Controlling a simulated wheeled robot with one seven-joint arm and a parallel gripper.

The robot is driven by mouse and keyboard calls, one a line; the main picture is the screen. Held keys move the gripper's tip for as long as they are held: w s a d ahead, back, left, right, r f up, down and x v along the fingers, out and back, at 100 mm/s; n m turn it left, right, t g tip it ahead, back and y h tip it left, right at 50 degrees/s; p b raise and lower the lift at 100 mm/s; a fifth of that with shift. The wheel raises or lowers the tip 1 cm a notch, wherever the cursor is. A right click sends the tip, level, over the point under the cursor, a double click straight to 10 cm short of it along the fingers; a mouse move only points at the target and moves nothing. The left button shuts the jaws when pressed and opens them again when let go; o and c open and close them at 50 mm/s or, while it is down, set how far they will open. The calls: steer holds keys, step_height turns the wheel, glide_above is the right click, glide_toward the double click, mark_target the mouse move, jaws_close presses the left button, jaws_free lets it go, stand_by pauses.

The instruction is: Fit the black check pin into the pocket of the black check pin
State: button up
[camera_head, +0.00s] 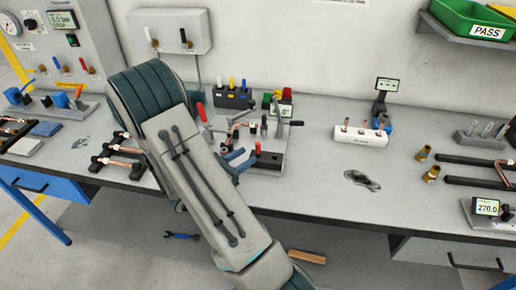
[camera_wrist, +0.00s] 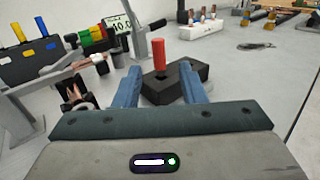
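My gripper (camera_wrist: 161,78) is open, with its two blue fingers apart and nothing held between them. In the head view my gripper (camera_head: 238,160) is low over the bench beside the fixture, partly behind my arm. A red pin (camera_wrist: 158,52) stands upright on a black block (camera_wrist: 190,70), just beyond the fingertips. The same rack is behind the fixture in the head view (camera_head: 233,101). I cannot make out a black check pin or its pocket.
The fixture plate (camera_head: 268,168) carries clamps and copper tube parts close around my gripper. A white block with copper pieces (camera_head: 361,134) and a small display stand (camera_head: 387,88) are to the right. The bench between them is mostly clear, apart from a dark stain.

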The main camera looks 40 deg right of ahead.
mark_target(258, 153)
steer(key=d, duration=0.2)
steer(key=d+p, duration=0.1)
steer(key=d+r+p, duration=0.1)
steer(key=d, duration=0.1)
steer(key=shift+w+d, duration=0.1)
steer(key=shift+d, duration=0.2)
steer(key=shift+d+f, duration=0.1)
steer(key=shift+d, duration=0.15)
steer(key=shift+c, duration=0.4)
jaws_close()
